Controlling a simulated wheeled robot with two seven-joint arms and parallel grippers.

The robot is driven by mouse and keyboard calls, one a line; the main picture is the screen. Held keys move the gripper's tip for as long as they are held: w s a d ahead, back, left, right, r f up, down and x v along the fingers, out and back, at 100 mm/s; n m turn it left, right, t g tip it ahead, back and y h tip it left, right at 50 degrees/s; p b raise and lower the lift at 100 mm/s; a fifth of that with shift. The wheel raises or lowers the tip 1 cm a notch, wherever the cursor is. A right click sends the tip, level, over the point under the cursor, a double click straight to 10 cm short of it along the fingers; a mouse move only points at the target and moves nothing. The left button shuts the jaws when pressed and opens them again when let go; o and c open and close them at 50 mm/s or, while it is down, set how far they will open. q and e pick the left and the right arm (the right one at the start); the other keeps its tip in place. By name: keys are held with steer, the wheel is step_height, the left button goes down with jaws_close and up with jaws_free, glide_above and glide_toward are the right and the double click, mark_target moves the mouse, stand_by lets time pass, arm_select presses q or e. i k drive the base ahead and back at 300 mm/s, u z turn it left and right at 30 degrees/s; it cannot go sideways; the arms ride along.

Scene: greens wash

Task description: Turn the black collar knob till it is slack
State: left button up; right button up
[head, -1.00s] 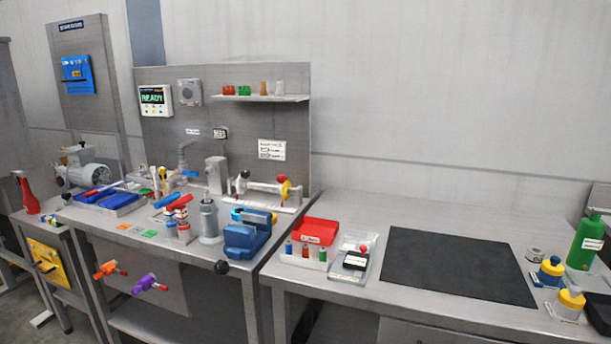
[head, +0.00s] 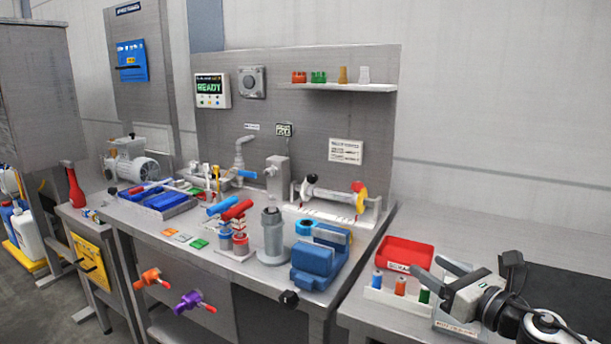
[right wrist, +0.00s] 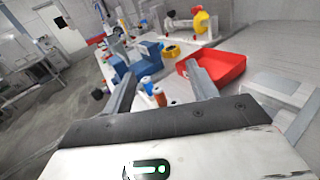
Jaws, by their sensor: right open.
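Another black knob (head: 289,298) sticks out at the front edge below the blue vise (head: 318,262). I cannot tell from the pictures which one is the collar knob. My right gripper (head: 432,272) is open and empty, above the right table near the red bin, apart from both knobs. My left gripper is not in view.
The red bin (head: 404,250) and a rack of small bottles (head: 399,289) are close to my right gripper. A grey upright cylinder (head: 271,235) stands left of the vise. Orange and purple handles (head: 189,300) jut from the bench front. A shelf (head: 340,87) hangs above the fixture.

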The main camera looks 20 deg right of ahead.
mark_target(311, 178)
steer(key=i, duration=1.3)
